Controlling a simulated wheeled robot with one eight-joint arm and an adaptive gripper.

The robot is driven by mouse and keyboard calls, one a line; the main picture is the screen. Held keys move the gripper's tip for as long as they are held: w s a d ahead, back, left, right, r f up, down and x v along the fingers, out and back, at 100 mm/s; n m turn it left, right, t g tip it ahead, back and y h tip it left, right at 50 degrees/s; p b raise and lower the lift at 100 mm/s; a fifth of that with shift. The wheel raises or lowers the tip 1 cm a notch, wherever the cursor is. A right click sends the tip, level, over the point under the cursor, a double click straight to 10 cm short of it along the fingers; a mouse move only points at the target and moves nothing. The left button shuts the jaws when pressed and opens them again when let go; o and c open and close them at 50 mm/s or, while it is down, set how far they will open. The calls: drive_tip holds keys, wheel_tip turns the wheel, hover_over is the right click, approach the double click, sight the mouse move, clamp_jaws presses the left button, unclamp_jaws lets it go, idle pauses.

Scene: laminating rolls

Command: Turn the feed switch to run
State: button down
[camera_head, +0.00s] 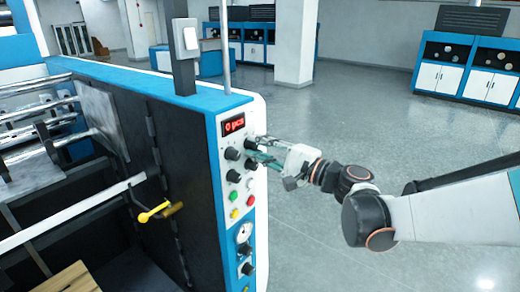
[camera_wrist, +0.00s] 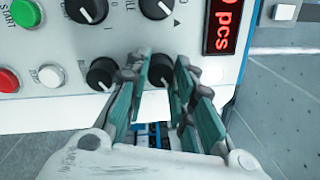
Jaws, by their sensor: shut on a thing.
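My gripper (camera_wrist: 165,75) has its teal fingers on either side of a black round knob (camera_wrist: 161,68) on the machine's control panel (camera_head: 214,170) and is shut on it. In the head view my gripper (camera_head: 258,156) reaches the panel from the right, and this knob (camera_head: 250,143) is the right one of the upper row, below the red "0 pcs" display (camera_head: 233,125). The fingers partly cover the knob, so its pointer cannot be made out. I cannot read a label naming the feed switch.
Another black knob (camera_wrist: 102,75) sits close beside the fingers. Green (camera_wrist: 25,13), white (camera_wrist: 50,76) and red (camera_wrist: 8,80) buttons are further along the panel. A yellow-handled lever (camera_head: 155,212) sticks out on the machine's side. Open floor lies to the right.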

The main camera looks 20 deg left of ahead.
idle(0.4)
drive_tip(key=c, duration=1.3)
unclamp_jaws()
drive_tip(key=shift+c, duration=0.2)
drive_tip(key=shift+d, duration=0.15)
drive_tip(key=v, duration=1.1)
drive_tip(key=shift+s+d, duration=0.2)
drive_tip(key=shift+d, duration=0.15)
drive_tip(key=shift+f, duration=0.15)
drive_tip(key=s+d+f+n+h+b, duration=0.2)
drive_tip(key=s+d+f+h+b, duration=0.1)
drive_tip(key=s+d+f+h, duration=0.3)
drive_tip(key=s+d+f+n+h+b, duration=0.2)
drive_tip(key=s+d+f+h+b, duration=0.15)
drive_tip(key=f, duration=0.45)
drive_tip(key=s+d+f+n+h+b, duration=0.1)
drive_tip(key=s+d+f+h+b, duration=0.1)
drive_tip(key=d, duration=0.6)
drive_tip(key=s+d+f+n+h+b, duration=0.2)
drive_tip(key=s+d+f+h, duration=0.3)
drive_tip(key=s+d+h, duration=0.1)
drive_tip(key=shift+s+d+f+t, duration=0.25)
drive_tip(key=shift+s+d+t, duration=0.15)
drive_tip(key=shift+s+d, duration=0.55)
